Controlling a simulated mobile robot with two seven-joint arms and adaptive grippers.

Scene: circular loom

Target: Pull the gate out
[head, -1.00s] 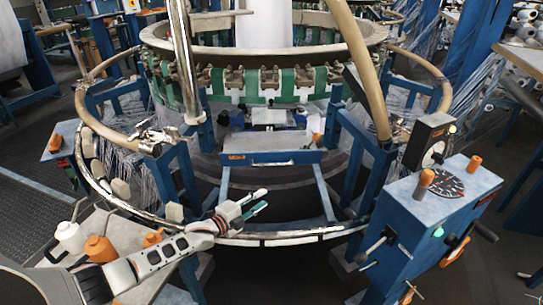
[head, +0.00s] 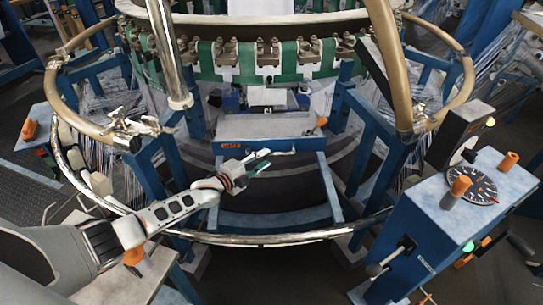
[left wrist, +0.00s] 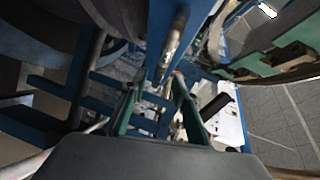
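What I take to be the gate is the blue panel with a grey top (head: 260,126) at the middle of the loom, with an orange label on its front face. A small silver bar (head: 284,153) shows along its front edge. My left gripper (head: 266,160) is just in front of this panel, its teal fingers apart. In the left wrist view the left gripper (left wrist: 157,95) is open, with nothing clearly held between its fingers. A metal rod (left wrist: 174,40) lies beyond them; whether it belongs to the gate I cannot tell. My right gripper is not in view.
A blue control box (head: 430,215) with a dial and orange knobs stands at right. Blue posts (head: 375,140) flank the panel. The floor inside the blue frame is open.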

